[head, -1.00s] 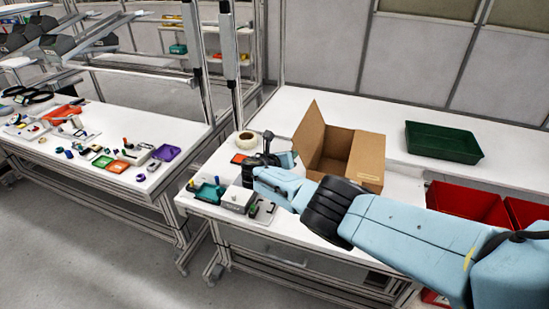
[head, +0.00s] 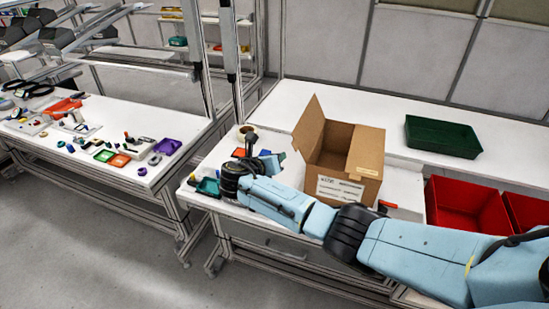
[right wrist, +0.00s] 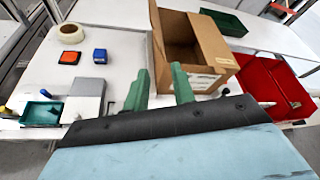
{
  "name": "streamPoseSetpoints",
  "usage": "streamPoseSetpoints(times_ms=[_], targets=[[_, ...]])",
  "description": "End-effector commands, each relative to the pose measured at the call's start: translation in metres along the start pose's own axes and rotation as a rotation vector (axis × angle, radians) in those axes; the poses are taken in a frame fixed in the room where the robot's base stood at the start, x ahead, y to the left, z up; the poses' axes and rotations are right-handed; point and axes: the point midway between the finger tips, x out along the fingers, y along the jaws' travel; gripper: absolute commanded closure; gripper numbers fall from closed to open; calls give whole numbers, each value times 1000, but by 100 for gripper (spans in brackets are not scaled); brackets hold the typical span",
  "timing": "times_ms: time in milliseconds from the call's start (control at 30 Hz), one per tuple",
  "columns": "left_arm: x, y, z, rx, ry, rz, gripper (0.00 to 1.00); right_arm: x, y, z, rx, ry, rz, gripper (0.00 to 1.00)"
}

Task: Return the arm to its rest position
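My right arm (head: 285,205) comes in from the right in the head view and reaches across the front of the workbench (head: 275,115), with its far end left of the open cardboard box (head: 350,160). My right gripper (right wrist: 160,85) shows in the right wrist view as two green fingers, spread apart with nothing between them. Its fingers appear in front of the box (right wrist: 205,55), over white table surface. In the head view its fingers are hard to make out. My left gripper is in neither view.
A green tray (head: 442,137) stands behind the box, and red bins (head: 465,208) are to its right. A tape roll (right wrist: 72,33), orange and blue blocks, a grey box (right wrist: 85,103) and a teal tray (right wrist: 42,114) lie left of the gripper. A second table (head: 115,118) is farther left.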

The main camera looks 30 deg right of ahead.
Motion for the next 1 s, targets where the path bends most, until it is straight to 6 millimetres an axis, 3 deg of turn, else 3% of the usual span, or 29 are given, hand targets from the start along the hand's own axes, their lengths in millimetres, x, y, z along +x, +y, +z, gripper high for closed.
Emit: streamPoseSetpoints(times_ms=[400, 467, 533, 667, 833, 1000], targets=[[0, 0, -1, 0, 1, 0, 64, 0, 0, -1, 1, 1, 1, 75], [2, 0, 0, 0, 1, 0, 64, 2, 2, -7, 7, 8, 6, 75], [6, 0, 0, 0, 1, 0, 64, 6, 7, -26, 29, 33, 22, 75], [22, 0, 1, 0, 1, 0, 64, 20, 23, -98, 130, 131, 80, 75], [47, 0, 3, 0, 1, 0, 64, 31, 42, -229, 356, 336, 144, 75], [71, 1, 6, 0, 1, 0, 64, 27, 48, -361, 620, 564, 136, 75]])
